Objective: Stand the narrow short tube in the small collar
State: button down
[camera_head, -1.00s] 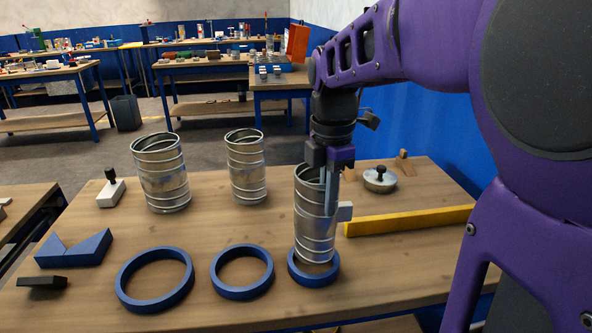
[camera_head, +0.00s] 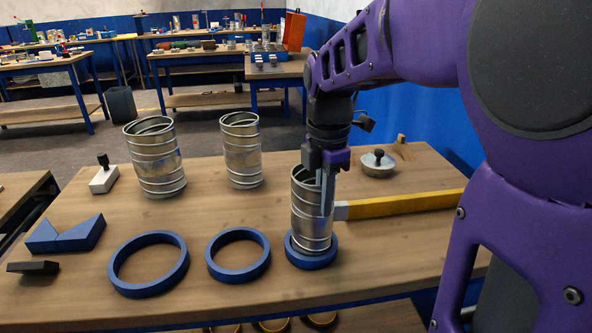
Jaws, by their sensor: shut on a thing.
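The narrow short tube (camera_head: 311,215), a ribbed metal duct piece, stands close to upright with its lower end at the small collar (camera_head: 311,257). The small collar is a blue ring on the bench, the rightmost of three. The tube's bottom edge appears inside the ring; whether it rests on the bench is hidden by the ring's front wall. My gripper (camera_head: 325,178) points down and is shut on the tube's upper right wall. One finger shows along the outside of the tube.
Two blue rings, a middle one (camera_head: 238,276) and a large one (camera_head: 148,288), lie left. Two metal tubes, (camera_head: 242,150) and a wider one (camera_head: 156,160), stand behind. A yellow bar (camera_head: 405,205) lies right of the tube, near a round lidded object (camera_head: 377,164).

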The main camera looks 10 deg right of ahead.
jog(key=c, duration=0.9)
grip_release()
jog(key=shift+c, duration=0.2)
notch_tip(320, 180, up, 17)
jog(key=p, duration=0.3)
jog(key=shift+r+p, duration=0.2)
jog(key=shift+p, duration=0.15)
